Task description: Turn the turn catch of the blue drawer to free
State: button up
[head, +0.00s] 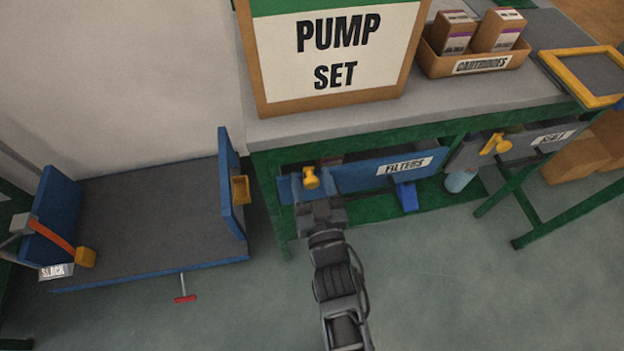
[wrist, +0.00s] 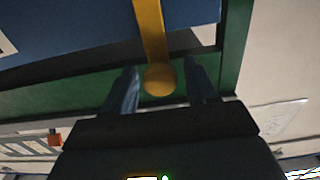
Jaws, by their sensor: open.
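The blue drawer (head: 355,174) labelled FILTERS sits under the green-framed bench. It also shows as a blue panel in the wrist view (wrist: 80,22). Its yellow turn catch (head: 311,178) is at the drawer's left end. In the wrist view the catch (wrist: 150,30) is a yellow bar ending in a round knob. My gripper (head: 313,200) is at the catch, partly covering the drawer's left end. In the wrist view my gripper (wrist: 161,72) is open, one finger on each side of the knob, with a gap visible on both sides.
A grey drawer labelled SALT or similar (head: 515,145) with its own yellow catch is to the right. A blue-sided cart (head: 150,225) stands at the left. The PUMP SET sign (head: 335,50) and cartridge box (head: 475,62) are on the bench. The floor in front is clear.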

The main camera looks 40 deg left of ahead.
jog(key=shift+c, duration=0.2)
grip_shut()
dwell(0.4)
